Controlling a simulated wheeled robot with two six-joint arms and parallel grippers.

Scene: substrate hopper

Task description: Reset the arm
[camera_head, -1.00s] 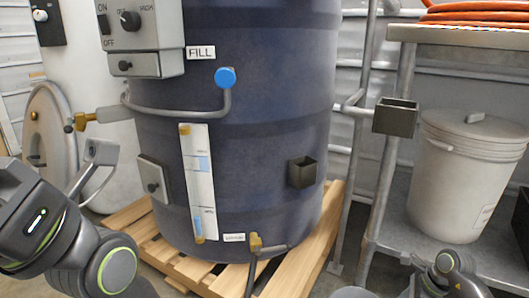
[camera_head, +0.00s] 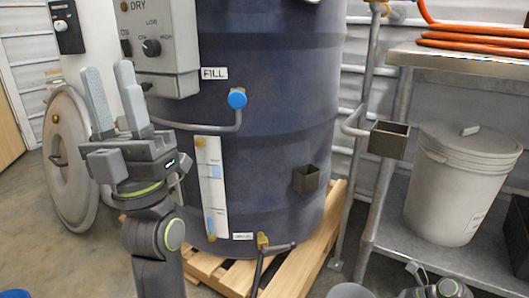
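My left gripper (camera_head: 114,98) points upward at the left of the picture, in front of the dark blue hopper drum (camera_head: 262,130). Its two grey fingers stand apart with nothing between them, so it is open and empty. The gripper hides part of the drum's lower left side.
A grey control box (camera_head: 162,55) and a blue-capped fill pipe (camera_head: 237,98) stick out from the drum. The drum stands on a wooden pallet (camera_head: 312,238). A round lid (camera_head: 70,160) leans at the left. A metal shelf at the right holds a white bucket (camera_head: 455,190) and orange hose (camera_head: 480,40).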

